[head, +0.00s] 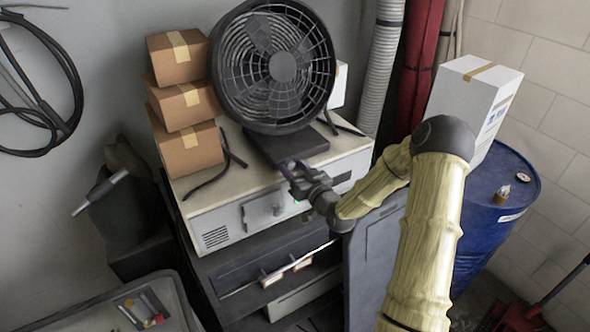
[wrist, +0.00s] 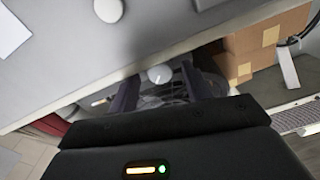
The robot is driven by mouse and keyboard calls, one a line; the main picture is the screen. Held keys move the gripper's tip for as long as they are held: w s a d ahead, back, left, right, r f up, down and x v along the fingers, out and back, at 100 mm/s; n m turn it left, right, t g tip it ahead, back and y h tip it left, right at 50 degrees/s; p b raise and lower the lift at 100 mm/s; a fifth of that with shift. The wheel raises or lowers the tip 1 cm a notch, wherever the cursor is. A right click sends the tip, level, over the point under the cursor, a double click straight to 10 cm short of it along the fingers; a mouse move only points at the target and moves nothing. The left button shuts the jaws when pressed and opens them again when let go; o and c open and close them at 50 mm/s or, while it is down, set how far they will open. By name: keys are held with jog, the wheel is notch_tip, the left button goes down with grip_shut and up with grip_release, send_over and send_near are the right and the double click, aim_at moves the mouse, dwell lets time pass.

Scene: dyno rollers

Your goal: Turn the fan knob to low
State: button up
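The large black fan (head: 273,66) stands on a pale cabinet (head: 227,200) in the head view. My gripper (head: 291,167) is at the cabinet's front upper edge, just below the fan's base. In the wrist view its two dark fingers are apart with nothing held. A small round white knob (wrist: 160,74) with a dark mark appears between the fingertips; I cannot tell whether they touch it. A second white round knob (wrist: 108,10) shows on the grey panel at the top of the wrist view. No knob lettering is readable, and my arm hides part of the cabinet front.
Stacked cardboard boxes (head: 184,103) stand left of the fan. A white box (head: 473,98) sits on a blue drum (head: 503,205) at right. An open dark drawer (head: 265,262) lies below the cabinet. A black cable (head: 212,174) lies on the cabinet top.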

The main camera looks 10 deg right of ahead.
jog(key=p+v, duration=0.6)
jog(key=v, duration=1.1)
jog(key=shift+s+p, duration=0.15)
jog(key=shift+p, duration=0.2)
jog(key=shift+d, duration=0.1)
dwell(0.3)
